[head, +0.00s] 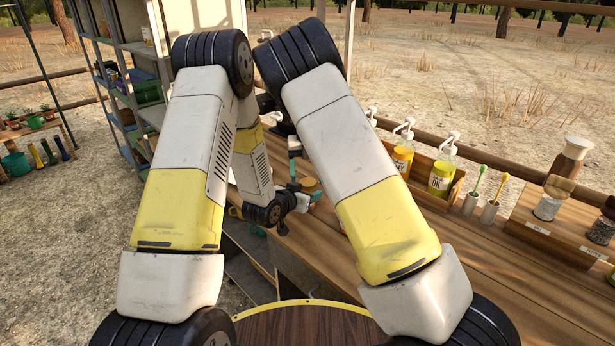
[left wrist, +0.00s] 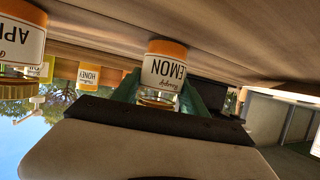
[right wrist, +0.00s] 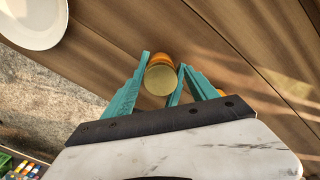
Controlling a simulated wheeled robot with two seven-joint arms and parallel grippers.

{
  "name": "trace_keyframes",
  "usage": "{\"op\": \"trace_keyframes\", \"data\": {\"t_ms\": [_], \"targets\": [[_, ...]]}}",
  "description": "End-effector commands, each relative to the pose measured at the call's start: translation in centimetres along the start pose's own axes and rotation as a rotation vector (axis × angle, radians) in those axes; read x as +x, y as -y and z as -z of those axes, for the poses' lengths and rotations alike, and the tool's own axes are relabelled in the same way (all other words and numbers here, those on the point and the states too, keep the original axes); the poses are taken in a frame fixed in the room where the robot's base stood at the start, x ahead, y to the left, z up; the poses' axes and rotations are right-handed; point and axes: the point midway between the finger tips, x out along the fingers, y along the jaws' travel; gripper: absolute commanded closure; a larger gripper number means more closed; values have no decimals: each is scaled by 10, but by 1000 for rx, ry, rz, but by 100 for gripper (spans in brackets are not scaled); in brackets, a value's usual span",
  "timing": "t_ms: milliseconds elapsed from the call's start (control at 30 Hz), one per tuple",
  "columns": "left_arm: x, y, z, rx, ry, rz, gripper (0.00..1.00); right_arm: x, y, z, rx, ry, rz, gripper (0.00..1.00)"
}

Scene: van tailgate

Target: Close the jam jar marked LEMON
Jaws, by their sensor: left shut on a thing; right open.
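The LEMON jar (left wrist: 164,68) shows upside down in the left wrist view, with an orange body, a white label and clear glass near its gold lid end. My left gripper (left wrist: 160,88) is shut on the jar, a teal finger on each side. In the right wrist view, the round gold lid (right wrist: 160,81) faces the camera at the jar's mouth; whether it is tight I cannot tell. My right gripper (right wrist: 166,64) is open, its teal fingers to either side of the lid. In the head view, the jar (head: 309,186) is small and partly hidden by my arm.
An apricot-coloured jar (left wrist: 20,38) and a HONEY jar (left wrist: 88,77) stand near the LEMON jar. A white plate (right wrist: 34,18) lies on the wooden counter (head: 430,262). Pump bottles in a wooden box (head: 452,187), toothbrush cups (head: 488,212) and shakers (head: 549,200) stand to the right.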

Motion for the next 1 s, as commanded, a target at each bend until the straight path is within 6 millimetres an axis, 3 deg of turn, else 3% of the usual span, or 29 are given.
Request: {"op": "trace_keyframes", "data": {"t_ms": [167,500,733,800,1000], "targets": [[0,0,0,0,-1,0,100,-4,0,0,-1,0,0,33],[0,0,0,0,-1,0,100,-43,0,0,-2,0,1,33],[0,0,0,0,-1,1,100,-45,0,0,-1,-1,1,33],[0,0,0,0,-1,1,100,-45,0,0,-3,-1,1,45],[0,0,0,0,-1,1,100,-45,0,1,-147,-5,-1,45]]}}
